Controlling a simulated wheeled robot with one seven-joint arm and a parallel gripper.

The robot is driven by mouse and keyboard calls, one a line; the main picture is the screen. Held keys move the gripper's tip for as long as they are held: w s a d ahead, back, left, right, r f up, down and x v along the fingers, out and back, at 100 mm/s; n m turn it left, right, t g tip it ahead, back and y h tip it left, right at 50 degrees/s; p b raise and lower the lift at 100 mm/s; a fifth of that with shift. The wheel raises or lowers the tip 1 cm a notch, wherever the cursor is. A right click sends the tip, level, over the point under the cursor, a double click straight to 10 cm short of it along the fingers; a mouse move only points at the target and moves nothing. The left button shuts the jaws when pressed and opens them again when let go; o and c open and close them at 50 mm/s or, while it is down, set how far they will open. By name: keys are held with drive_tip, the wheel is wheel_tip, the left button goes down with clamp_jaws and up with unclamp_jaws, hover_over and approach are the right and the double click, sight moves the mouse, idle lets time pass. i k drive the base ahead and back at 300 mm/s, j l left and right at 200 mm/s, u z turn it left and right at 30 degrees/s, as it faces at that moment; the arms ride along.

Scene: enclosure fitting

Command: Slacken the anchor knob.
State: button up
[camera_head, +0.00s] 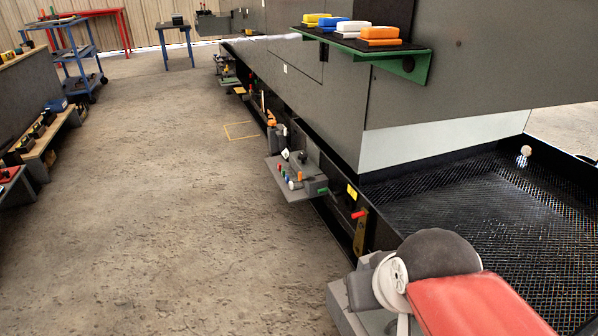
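I cannot tell for certain which part is the anchor knob. A small pale knob-like piece (524,156) stands at the far edge of the black mesh tray on the right. A small red handle (359,214) sticks out beside an upright brass-coloured plate (360,236) low on the grey enclosure, near the middle. Both are small in the picture, and how tight either is does not show. My gripper is not in view.
A grey shelf (308,188) with small coloured parts juts from the enclosure. A green-edged shelf (418,66) above holds coloured blocks. A low bench (42,140) and a blue cart (72,52) stand left. The concrete floor (170,220) between is clear. A large red-and-grey form blocks the lower right.

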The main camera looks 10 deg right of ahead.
sight(303, 156)
drive_tip(key=i+j+z, duration=0.1)
drive_tip(key=j, duration=0.3)
drive_tip(key=i+j+z, duration=0.1)
drive_tip(key=i+j, duration=0.15)
drive_tip(key=i+j+z, duration=0.1)
drive_tip(key=j, duration=0.45)
drive_tip(key=i+j+z, duration=0.1)
drive_tip(key=j, duration=0.3)
drive_tip(key=i+j+z, duration=0.1)
drive_tip(key=j, duration=0.3)
drive_tip(key=i+j+z, duration=0.25)
drive_tip(key=i, duration=0.35)
drive_tip(key=i+j+z, duration=0.25)
drive_tip(key=i+j, duration=0.25)
drive_tip(key=i+l+z, duration=0.1)
drive_tip(key=i, duration=0.4)
drive_tip(key=i+l+z, duration=0.15)
drive_tip(key=i, duration=0.35)
